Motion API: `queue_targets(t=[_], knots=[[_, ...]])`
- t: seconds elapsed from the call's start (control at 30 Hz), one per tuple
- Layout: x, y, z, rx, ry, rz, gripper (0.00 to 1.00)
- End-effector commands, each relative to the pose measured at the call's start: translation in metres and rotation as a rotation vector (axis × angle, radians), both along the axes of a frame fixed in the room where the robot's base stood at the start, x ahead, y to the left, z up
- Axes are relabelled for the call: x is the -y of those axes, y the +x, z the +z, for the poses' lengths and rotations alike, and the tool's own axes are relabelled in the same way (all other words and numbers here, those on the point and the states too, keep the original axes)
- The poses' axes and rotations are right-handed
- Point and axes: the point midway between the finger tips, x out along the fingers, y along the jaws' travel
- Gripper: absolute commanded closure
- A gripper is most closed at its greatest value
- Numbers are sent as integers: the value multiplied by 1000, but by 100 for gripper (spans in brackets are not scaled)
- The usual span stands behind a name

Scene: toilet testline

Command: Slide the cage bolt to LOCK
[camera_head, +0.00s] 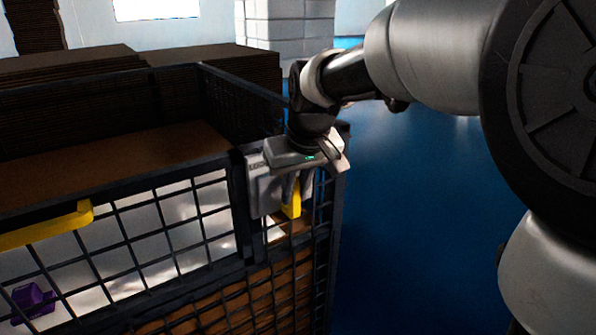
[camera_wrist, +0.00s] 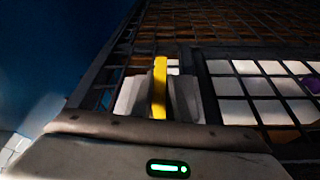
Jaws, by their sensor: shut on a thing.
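The cage (camera_head: 242,215) is a dark wire-mesh box on the left of the head view. A pale plate (camera_head: 262,188) is fixed near its front right corner, with lettering mostly hidden by my gripper. The yellow bolt handle (camera_head: 292,203) stands in front of the mesh beside the plate. My gripper (camera_head: 292,192) points down and is shut on this yellow handle. In the wrist view the yellow handle (camera_wrist: 160,88) shows upright between the two grey fingers. I cannot tell the bolt's position because the gripper covers much of the plate.
A yellow bar (camera_head: 48,224) runs along the cage's front at left. A purple object (camera_head: 32,300) shows behind the mesh at lower left. Brown stacks (camera_head: 70,62) stand behind. The blue floor (camera_head: 410,200) to the right of the cage is clear.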

Motion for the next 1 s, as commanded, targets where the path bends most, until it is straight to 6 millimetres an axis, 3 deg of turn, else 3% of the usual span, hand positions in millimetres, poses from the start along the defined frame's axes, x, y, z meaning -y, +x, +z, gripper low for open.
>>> queue_targets(t=[0.1,0.23,0.57,0.6,0.7,1.0], knots=[[-23,-16,1,-3,2,8,100],[-39,-26,1,-2,2,6,100],[-45,-30,0,-4,6,4,100],[-45,-30,0,-4,6,4,82],[-45,-30,0,-3,5,5,67],[-43,-29,2,-2,4,3,67]])
